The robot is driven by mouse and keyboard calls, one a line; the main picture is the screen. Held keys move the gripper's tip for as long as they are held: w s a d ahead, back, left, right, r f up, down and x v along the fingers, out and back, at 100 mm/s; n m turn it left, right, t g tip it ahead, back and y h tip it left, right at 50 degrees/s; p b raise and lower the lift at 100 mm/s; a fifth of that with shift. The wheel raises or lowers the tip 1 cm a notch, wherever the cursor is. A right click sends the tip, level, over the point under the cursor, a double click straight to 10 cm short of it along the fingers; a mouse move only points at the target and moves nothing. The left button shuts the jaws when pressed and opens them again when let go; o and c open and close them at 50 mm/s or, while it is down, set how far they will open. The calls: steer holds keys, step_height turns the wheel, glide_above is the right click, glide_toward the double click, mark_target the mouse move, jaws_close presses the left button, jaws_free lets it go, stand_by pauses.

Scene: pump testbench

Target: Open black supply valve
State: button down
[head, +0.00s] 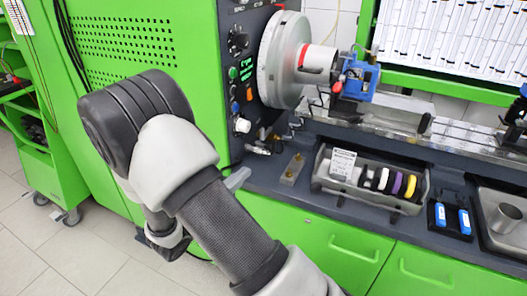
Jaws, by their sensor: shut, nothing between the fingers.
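No part that I can clearly tell as the black supply valve shows. Small dark and metallic fittings (262,146) sit on the bench below the spindle, and a black round knob (238,41) is on the control panel; I cannot tell whether either is the valve. My arm crosses the left and middle of the view. My gripper (238,178) is mostly hidden behind my forearm; only a pale grey tip, which looks like its shut fingers, sticks out at the right of the arm, in front of the bench edge. Nothing shows held there.
A large metal disc (283,60) with a blue-clamped shaft stands above the bench. A grey tray (400,204) holds coloured rings. A small block (292,169) with brass pins lies left of it. Green cabinets (340,250) front the bench. Tiled floor is free at lower left.

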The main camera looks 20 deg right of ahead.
steer(key=b, duration=0.1)
glide_toward(272, 146)
steer(key=x, duration=0.6)
steer(key=shift+d, duration=0.25)
steer(key=shift+w+d, duration=0.15)
steer(key=shift+d, duration=1.15)
